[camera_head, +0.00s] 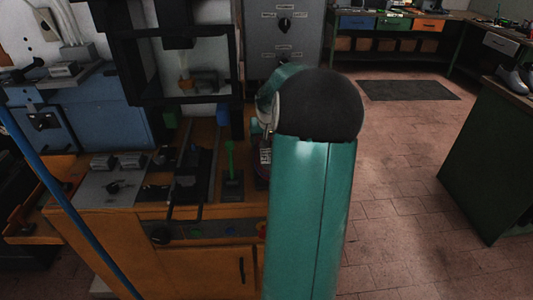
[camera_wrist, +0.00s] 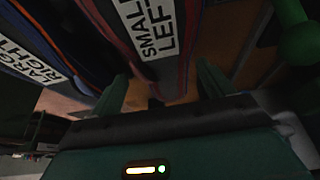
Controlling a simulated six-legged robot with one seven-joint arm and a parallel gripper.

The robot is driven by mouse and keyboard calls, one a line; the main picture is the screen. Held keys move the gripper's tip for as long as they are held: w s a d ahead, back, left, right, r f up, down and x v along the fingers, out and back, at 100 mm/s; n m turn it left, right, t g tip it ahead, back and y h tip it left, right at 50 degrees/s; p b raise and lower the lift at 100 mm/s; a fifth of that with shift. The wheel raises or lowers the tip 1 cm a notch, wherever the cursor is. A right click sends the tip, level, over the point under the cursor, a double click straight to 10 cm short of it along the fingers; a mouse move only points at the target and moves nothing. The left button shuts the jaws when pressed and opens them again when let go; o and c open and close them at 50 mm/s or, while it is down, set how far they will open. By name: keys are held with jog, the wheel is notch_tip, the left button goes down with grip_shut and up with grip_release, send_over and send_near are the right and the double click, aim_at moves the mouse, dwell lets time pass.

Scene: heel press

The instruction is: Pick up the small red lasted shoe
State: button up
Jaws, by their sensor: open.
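In the wrist view a dark red-sided piece (camera_wrist: 114,28) carries a white label reading "SMALL LEFT"; it looks like the small red lasted shoe, seen very close and cut off by the top edge. My gripper (camera_wrist: 162,88) is open, with one green finger on each side of the lower end of this piece. I cannot tell whether the fingers touch it. In the head view my teal arm hides the gripper, and only a small labelled dark piece (camera_head: 265,158) shows beside the arm.
A dark blue-edged piece labelled "LARGE RIGHT" (camera_wrist: 25,55) lies close on the left in the wrist view. A green-knobbed lever (camera_head: 230,158) stands on the orange bench (camera_head: 125,235). A black press frame (camera_head: 125,55) rises behind. Open floor (camera_head: 400,180) lies to the right.

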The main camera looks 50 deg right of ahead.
jog(key=shift+x, duration=2.7)
jog(key=shift+w+a, duration=0.15)
jog(key=c, duration=1.3)
jog(key=shift+o, duration=0.2)
jog(key=shift+r, duration=0.25)
